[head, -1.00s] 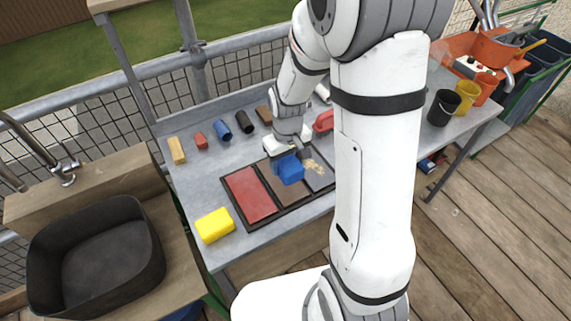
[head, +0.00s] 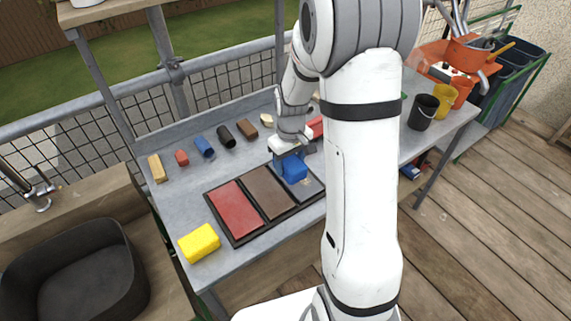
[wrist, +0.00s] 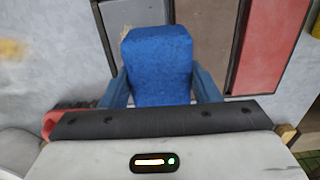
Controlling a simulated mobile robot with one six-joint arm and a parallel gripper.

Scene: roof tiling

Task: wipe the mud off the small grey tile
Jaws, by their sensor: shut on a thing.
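My gripper (head: 291,165) is shut on a blue sponge-like block (head: 293,168), which also shows between the fingers in the wrist view (wrist: 158,65). The block is over the small grey tile (head: 313,188), the rightmost tile in the dark tray, and seems to touch it. The block and gripper hide part of the tile. A small tan mud patch (head: 305,183) shows beside the block in the head view. In the wrist view a bit of tan shows at the block's upper left edge (wrist: 124,32).
The dark tray also holds a brown tile (head: 268,192) and a red tile (head: 239,210). A yellow block (head: 199,242) lies near the table's front left. Several small coloured pieces line the back. Black (head: 423,112) and yellow (head: 444,102) buckets stand at the right.

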